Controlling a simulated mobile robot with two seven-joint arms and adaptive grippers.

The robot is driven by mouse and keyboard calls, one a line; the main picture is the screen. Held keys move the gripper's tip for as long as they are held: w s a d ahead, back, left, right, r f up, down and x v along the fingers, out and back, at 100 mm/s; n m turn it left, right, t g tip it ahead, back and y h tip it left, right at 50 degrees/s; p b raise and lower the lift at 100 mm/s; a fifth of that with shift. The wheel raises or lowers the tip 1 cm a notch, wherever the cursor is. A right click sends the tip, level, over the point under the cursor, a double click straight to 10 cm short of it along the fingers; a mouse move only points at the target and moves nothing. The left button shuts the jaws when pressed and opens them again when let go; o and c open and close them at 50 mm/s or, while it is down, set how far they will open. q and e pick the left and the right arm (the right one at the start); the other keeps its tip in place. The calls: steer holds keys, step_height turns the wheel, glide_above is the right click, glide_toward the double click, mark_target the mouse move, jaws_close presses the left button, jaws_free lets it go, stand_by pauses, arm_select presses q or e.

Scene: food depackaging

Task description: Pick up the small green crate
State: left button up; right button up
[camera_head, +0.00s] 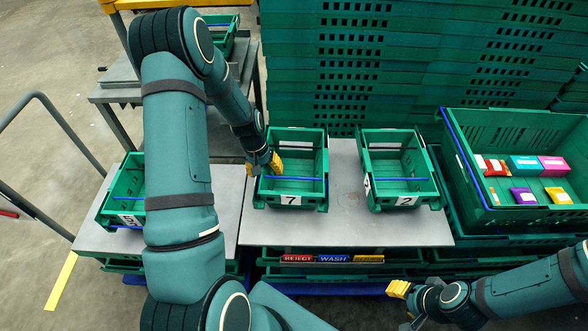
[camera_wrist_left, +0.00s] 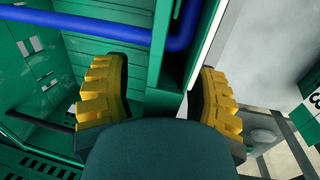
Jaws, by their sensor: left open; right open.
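Three small green crates with blue bars stand on the grey worktop: one marked 7 (camera_head: 291,200) in the middle, one marked 2 (camera_head: 406,201) to its right, and one at the left (camera_head: 121,219), partly hidden by my left arm. My left gripper (camera_head: 265,167) is open at the left wall of crate 7, with one yellow finger on each side of it. In the left wrist view the green wall (camera_wrist_left: 166,65) passes between the open yellow fingers (camera_wrist_left: 160,100). Whether they touch it I cannot tell. My right gripper (camera_head: 399,288) is open, empty and low at the front right.
A large green crate (camera_head: 468,185) with several coloured boxes stands at the right. Tall stacks of green crates (camera_head: 340,80) rise behind. Reject and wash labels (camera_head: 333,259) sit below the front edge. The worktop (camera_head: 345,225) is clear between crates 7 and 2.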

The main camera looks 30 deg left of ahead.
arm_select(q)
jaws_close()
stand_by(0.5)
